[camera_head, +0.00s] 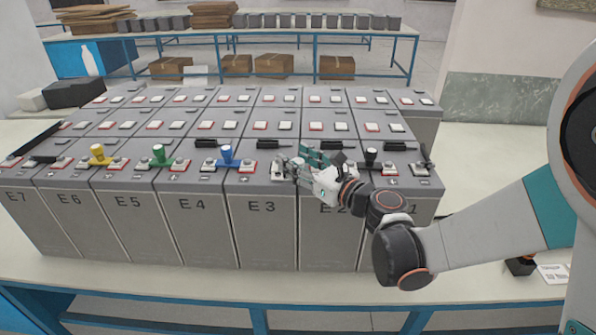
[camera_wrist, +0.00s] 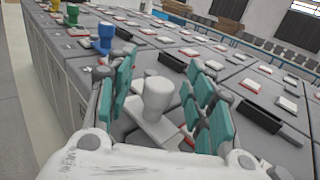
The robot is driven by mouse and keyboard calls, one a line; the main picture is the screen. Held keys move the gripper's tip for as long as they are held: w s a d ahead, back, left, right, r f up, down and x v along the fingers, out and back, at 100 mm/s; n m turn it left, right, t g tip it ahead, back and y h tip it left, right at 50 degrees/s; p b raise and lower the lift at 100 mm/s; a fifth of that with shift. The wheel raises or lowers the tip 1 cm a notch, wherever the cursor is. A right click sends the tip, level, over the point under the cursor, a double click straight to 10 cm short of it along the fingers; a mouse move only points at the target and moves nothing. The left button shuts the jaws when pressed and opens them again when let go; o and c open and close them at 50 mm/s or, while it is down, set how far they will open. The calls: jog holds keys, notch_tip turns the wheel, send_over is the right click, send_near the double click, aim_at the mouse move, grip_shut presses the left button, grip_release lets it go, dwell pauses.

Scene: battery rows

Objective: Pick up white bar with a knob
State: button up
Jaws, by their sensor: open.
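The white bar with a knob (camera_wrist: 157,100) lies on the battery tops in the wrist view. Its round knob stands upright between the teal finger pads of my gripper (camera_wrist: 162,82). The fingers are open on both sides of the knob, with gaps visible. In the head view my gripper (camera_head: 304,163) is low over the tops around E3 and E2, reaching in from the right. There the arm and fingers hide most of the bar, and I cannot make out its knob.
Similar bars with blue (camera_head: 227,156), green (camera_head: 159,156) and yellow (camera_head: 98,154) knobs stand to the left. A black-knobbed bar (camera_head: 371,157) is close on the right. Black handles (camera_head: 268,144) lie behind. Open space is above the batteries.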

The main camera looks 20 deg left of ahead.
grip_shut()
